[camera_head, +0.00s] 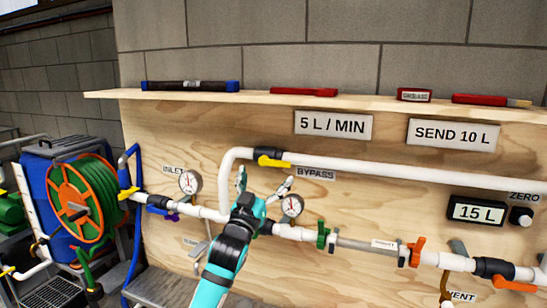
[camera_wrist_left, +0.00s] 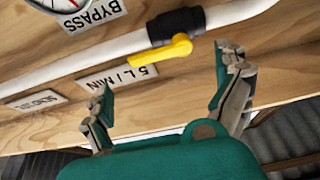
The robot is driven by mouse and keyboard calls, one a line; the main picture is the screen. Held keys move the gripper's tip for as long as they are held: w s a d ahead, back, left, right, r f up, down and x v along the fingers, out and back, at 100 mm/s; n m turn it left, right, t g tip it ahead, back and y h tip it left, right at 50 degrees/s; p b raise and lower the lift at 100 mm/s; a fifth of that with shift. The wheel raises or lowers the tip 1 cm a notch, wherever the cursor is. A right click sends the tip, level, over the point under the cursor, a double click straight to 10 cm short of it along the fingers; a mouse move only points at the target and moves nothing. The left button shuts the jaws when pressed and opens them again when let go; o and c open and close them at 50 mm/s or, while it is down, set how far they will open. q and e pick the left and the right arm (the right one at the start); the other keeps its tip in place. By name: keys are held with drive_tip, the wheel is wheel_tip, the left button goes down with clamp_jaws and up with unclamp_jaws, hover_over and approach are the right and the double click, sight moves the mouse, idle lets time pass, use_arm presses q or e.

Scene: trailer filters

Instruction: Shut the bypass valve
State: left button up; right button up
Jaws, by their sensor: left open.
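The bypass valve (camera_head: 272,153) has a black body on the white upper pipe and a yellow lever handle (camera_head: 272,162). The handle lies roughly along the pipe. In the left wrist view the black body (camera_wrist_left: 175,24) and yellow handle (camera_wrist_left: 170,52) show ahead of the fingers. The BYPASS label (camera_head: 315,174) is just right of and below the valve. My left gripper (camera_head: 264,182) is open and empty, just below the handle in the head view. In the left wrist view its fingers (camera_wrist_left: 164,72) are spread wide, apart from the handle. My right gripper is not in view.
Gauges (camera_head: 190,182) (camera_head: 291,205) flank my left gripper. A lower pipe (camera_head: 295,233) carries green and orange valve handles. A shelf (camera_head: 380,101) with tools runs above. A green hose reel (camera_head: 85,200) stands at left. A display (camera_head: 478,212) reads 15 L.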

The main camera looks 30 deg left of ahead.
sight(274, 161)
use_arm(q)
drive_tip(key=p+x, duration=0.1)
drive_tip(key=x, duration=0.4)
drive_tip(key=shift+s+d+r, duration=0.1)
drive_tip(key=shift+w+r+p, duration=0.15)
drive_tip(key=shift+w+p, duration=0.15)
drive_tip(key=shift+w, duration=0.4)
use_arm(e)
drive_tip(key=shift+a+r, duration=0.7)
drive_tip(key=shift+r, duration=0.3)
use_arm(q)
drive_tip(key=c, duration=1.6)
drive_tip(key=shift+o, duration=0.2)
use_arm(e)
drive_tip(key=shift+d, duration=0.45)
